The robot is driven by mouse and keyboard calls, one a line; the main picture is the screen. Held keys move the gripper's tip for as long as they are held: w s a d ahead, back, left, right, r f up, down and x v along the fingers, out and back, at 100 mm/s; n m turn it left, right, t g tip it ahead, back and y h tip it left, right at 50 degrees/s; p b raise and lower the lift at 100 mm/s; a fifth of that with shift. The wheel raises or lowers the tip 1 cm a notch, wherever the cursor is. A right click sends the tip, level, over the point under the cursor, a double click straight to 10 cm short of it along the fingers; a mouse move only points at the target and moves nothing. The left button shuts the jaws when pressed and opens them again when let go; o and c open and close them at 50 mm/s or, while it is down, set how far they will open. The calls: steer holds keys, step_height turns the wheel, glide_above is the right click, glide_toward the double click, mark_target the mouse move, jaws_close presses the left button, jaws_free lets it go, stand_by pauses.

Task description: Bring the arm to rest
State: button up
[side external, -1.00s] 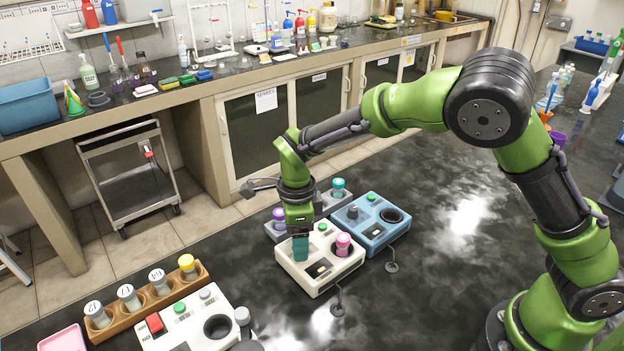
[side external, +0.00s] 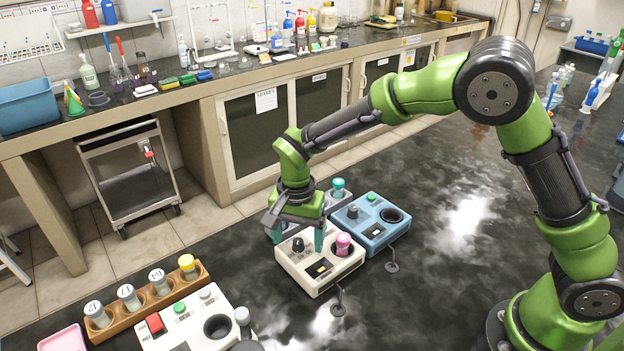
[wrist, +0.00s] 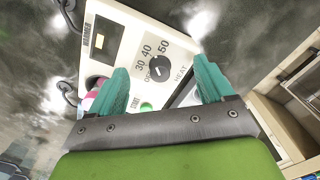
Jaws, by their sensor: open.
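My gripper (side external: 298,242) is open and empty, with its teal fingers pointing down over the white heater unit (side external: 318,283). In the side view the black knob (side external: 298,245) shows between the two fingers. In the wrist view the knob (wrist: 160,68) lies ahead of the fingertips, with 30, 40, 50 and HEAT printed around it. I cannot tell whether a finger touches the unit. A pink-capped vial (side external: 343,243) stands in the unit's well, to the right of the gripper. The unit's display (side external: 319,268) looks yellowish.
A blue unit (side external: 385,236) stands close behind on the right, with a teal-capped vial (side external: 338,188) near it. A wooden rack (side external: 142,305) of vials and another white unit (side external: 170,335) stand at front left. The dark bench (side external: 455,270) to the right is largely clear.

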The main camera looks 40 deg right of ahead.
steer(key=n, duration=0.5)
steer(key=c, duration=1.3)
steer(key=m, duration=0.6)
steer(key=shift+c, duration=0.2)
steer(key=o, duration=1.3)
steer(key=shift+o, duration=0.2)
steer(key=shift+r, duration=0.1)
